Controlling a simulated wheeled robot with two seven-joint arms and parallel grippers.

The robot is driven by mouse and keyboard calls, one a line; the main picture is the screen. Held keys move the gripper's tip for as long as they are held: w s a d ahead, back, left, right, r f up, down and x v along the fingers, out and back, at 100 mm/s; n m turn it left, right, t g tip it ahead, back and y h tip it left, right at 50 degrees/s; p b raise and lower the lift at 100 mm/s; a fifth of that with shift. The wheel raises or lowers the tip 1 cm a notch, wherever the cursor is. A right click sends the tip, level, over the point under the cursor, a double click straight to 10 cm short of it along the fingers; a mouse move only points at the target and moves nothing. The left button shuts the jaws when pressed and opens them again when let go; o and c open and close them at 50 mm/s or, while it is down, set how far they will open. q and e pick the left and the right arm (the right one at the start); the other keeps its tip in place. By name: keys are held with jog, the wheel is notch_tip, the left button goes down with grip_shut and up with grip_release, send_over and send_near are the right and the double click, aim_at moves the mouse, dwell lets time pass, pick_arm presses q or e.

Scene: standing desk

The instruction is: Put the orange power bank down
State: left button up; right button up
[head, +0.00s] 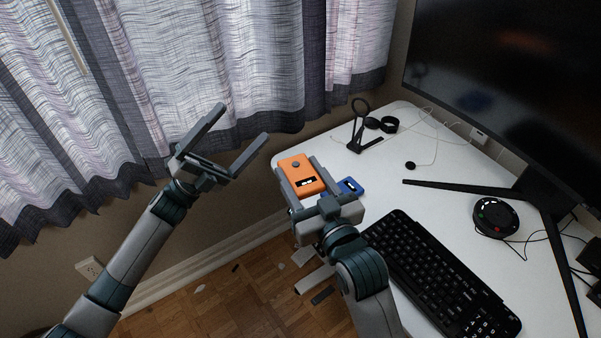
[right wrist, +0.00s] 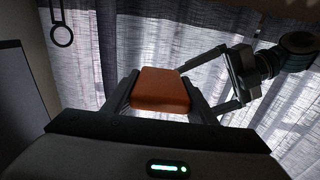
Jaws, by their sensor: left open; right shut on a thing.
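The orange power bank (head: 302,173) has a round grey button and a small dark display. My right gripper (head: 296,164) is shut on it, one finger along each side, over the desk's left corner. The right wrist view shows the orange power bank (right wrist: 160,90) between the two fingers; I cannot tell its height above the desk. My left gripper (head: 244,121) is open and empty, left of the desk in front of the curtain. Its fingers also show at the right of the right wrist view.
A blue device (head: 350,186) lies on the white desk (head: 388,172), partly hidden by my right gripper. A black keyboard (head: 440,270), a dark stand (head: 359,128), a round black puck (head: 495,216) and a monitor (head: 510,75) take up other areas. Bare desk shows behind the keyboard.

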pick_arm(q)
jog(key=w+a+f+n+t+y, duration=0.25)
jog(key=f+n+y, duration=0.35)
jog(key=f, duration=0.4)
jog(key=w+a+f+n+t+y, duration=0.1)
jog(key=f+n+t+y, duration=0.2)
jog(key=f+n+y, duration=0.35)
jog(key=s+a+f+n+g+y, duration=0.1)
jog(key=s+f+n+y, duration=0.2)
jog(key=f, duration=0.7)
jog(key=s+f+n+g+y, duration=0.15)
jog(key=f+n, duration=0.25)
jog(key=f, duration=0.7)
jog(key=s+d+f+n+g+y, duration=0.2)
jog(key=s+f+n+g, duration=0.6)
jog(key=s+f, duration=2)
jog(key=s+g, duration=0.2)
jog(key=s, duration=0.1)
jog(key=shift+f+y, duration=0.35)
jog(key=shift+y, duration=0.05)
jog(key=shift+d, duration=0.1)
